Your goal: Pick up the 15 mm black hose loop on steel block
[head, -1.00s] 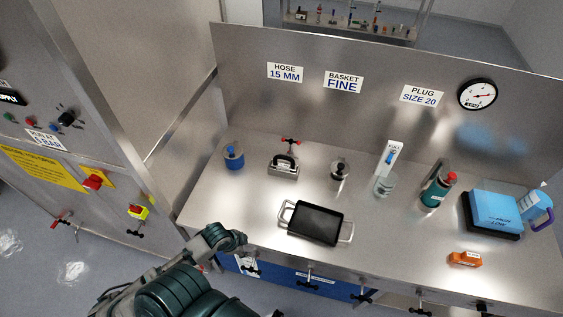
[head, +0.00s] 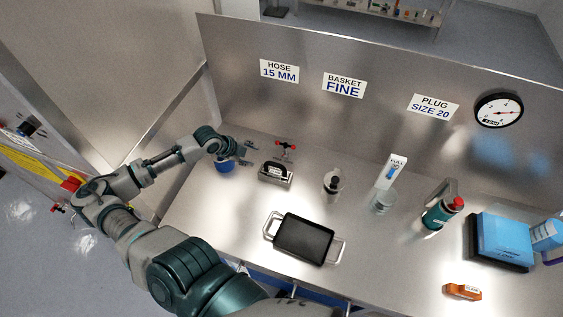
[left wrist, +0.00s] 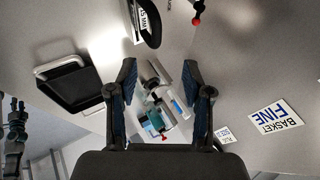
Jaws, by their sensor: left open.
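The black hose loop (head: 274,167) sits on a steel block (head: 274,178) at the back left of the bench. In the left wrist view the black loop (left wrist: 151,28) is at the top, beside a label reading 15 MM. My right gripper does not show.
A red-handled valve (head: 286,147) stands just behind the loop. The back panel (head: 235,90) rises behind.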

